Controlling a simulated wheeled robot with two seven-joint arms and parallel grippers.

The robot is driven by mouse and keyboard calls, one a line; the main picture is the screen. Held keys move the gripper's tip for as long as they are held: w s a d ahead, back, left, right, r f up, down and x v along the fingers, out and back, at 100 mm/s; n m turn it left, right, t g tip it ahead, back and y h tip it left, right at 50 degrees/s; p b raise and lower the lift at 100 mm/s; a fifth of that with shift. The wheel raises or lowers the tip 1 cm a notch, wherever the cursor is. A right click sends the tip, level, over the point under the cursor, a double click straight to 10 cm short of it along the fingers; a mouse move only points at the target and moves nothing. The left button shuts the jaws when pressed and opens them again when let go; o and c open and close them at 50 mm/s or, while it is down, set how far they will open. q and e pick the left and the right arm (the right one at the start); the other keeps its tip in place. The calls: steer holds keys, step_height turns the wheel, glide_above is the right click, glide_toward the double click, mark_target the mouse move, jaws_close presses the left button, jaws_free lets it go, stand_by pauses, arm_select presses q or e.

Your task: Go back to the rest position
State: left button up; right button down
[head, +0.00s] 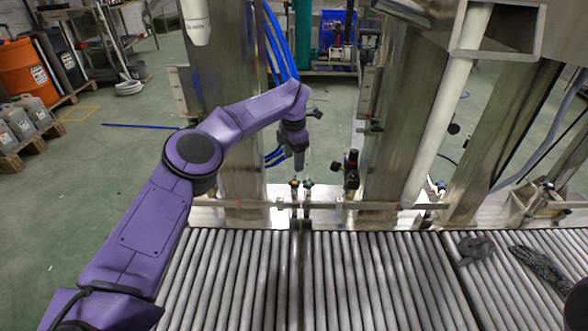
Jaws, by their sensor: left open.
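My left arm is purple and comes in from the lower left, bent at the elbow. It reaches over the roller conveyor (240,270) toward the steel frame at the back. My left gripper (299,163) is small and dark at the arm's far end, pointing down, with its jaws open and nothing seen between them. It hangs in front of the gap between the steel posts. My right gripper is out of view; only a dark rounded piece, perhaps of my right arm, shows at the lower right edge.
Steel posts (228,100) and small valve fittings (351,172) stand behind the conveyor, close to the left gripper. Dark cloth-like items (541,268) lie on the rollers at right. The middle rollers are clear. An orange barrel (24,68) stands far left.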

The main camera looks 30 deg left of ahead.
arm_select(q)
steer(key=shift+r, duration=1)
